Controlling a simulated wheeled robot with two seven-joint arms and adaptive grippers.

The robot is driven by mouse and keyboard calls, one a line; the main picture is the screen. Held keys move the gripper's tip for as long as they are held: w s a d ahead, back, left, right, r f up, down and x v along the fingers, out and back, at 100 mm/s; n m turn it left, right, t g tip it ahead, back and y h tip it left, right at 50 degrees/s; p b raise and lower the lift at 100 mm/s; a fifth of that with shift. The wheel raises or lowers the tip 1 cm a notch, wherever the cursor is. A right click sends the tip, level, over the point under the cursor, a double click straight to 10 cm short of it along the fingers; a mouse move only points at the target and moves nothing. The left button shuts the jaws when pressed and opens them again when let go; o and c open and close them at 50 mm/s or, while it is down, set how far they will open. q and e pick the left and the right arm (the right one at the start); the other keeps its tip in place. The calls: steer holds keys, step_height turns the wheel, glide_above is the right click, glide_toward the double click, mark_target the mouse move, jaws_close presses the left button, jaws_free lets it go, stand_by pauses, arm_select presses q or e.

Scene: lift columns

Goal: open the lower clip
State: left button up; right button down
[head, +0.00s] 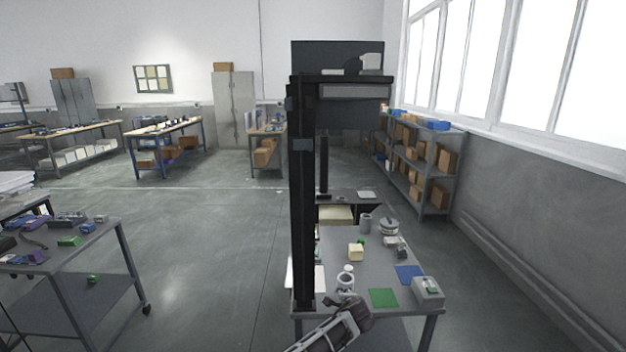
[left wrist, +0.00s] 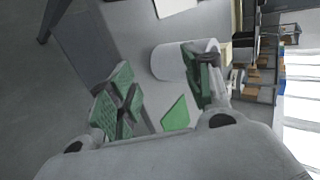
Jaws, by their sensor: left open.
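I cannot make out the lower clip for certain. A tall dark column (head: 302,210) stands at the front left of the grey table, with a small grey block (head: 303,145) on its upper part. My left gripper (left wrist: 158,68) is open, with its green-padded fingers spread well apart. A pale cylinder (left wrist: 172,61) lies beyond the fingers, partly hidden by the right finger; I cannot tell whether they touch. In the head view, my left arm reaches in low beside the column, and its fingers are too small to make out. My right gripper is not in view.
The grey table (head: 335,245) holds a green square (head: 383,297), a blue square (head: 409,273), a grey box (head: 428,289) and a yellowish block (head: 356,252). A cart (head: 60,252) with small parts stands at left. The floor between is clear.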

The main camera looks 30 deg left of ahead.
arm_select(q)
step_height(320, 180, up, 31)
steer(key=w+t+y, duration=0.2)
steer(key=y, duration=0.2)
steer(key=s+d+r+n+y, duration=0.1)
steer(key=s+r, duration=0.3)
steer(key=r, duration=0.4)
steer(key=s+d+r+n+y, duration=0.1)
steer(key=s+r, duration=0.2)
steer(key=r, duration=0.4)
steer(key=n+y+b, duration=0.1)
steer(key=n+y, duration=0.1)
steer(key=y, duration=0.1)
glide_toward(311, 146)
steer(key=v, duration=0.5)
steer(key=shift+w+a+r, duration=0.1)
steer(key=shift+a+r, duration=0.1)
steer(key=shift+r, duration=0.1)
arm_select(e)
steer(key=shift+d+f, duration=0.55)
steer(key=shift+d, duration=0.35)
arm_select(q)
steer(key=shift+w+a, duration=0.1)
steer(key=shift+a, duration=0.05)
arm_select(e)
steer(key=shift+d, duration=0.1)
